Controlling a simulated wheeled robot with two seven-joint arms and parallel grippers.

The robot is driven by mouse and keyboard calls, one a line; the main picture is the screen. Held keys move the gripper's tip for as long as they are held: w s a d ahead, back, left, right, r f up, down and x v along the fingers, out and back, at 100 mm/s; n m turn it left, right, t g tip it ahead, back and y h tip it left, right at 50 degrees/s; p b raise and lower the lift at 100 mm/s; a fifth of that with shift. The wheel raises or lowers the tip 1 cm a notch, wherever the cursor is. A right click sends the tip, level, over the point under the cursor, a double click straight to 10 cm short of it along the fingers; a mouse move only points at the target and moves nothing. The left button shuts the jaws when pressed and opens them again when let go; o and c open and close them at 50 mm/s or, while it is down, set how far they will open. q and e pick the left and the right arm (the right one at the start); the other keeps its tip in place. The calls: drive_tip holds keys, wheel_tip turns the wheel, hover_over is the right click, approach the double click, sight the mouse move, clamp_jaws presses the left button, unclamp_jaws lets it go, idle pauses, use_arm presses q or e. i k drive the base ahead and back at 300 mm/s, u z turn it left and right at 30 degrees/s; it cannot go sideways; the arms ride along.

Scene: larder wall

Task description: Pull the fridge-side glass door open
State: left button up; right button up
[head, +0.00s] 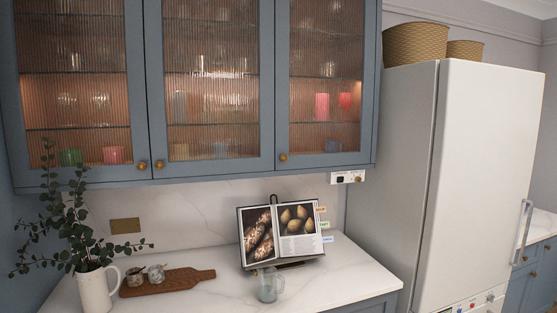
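The fridge-side glass door (318,98) is the rightmost of three blue-framed, ribbed-glass doors on the wall cabinet in the head view. It looks closed, flush with its neighbour. Its round brass knob (283,157) sits at the lower left corner of its frame. Blurred red and blue items and shelves show through the glass. The middle glass door (212,90) and the left glass door (75,90) also look closed, with brass knobs side by side at their lower meeting corners. Neither of my grippers is in view.
A tall white fridge (490,170) stands right of the cabinet, with baskets (415,43) on top. On the counter (205,298) below are a cookbook on a stand (282,236), a glass mug (268,287), a wooden board (180,282) and a white jug (96,292) of leafy stems.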

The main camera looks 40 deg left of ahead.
sight(325, 50)
drive_tip(key=u, duration=1)
drive_tip(key=i, duration=0.95)
drive_tip(key=u, duration=0.85)
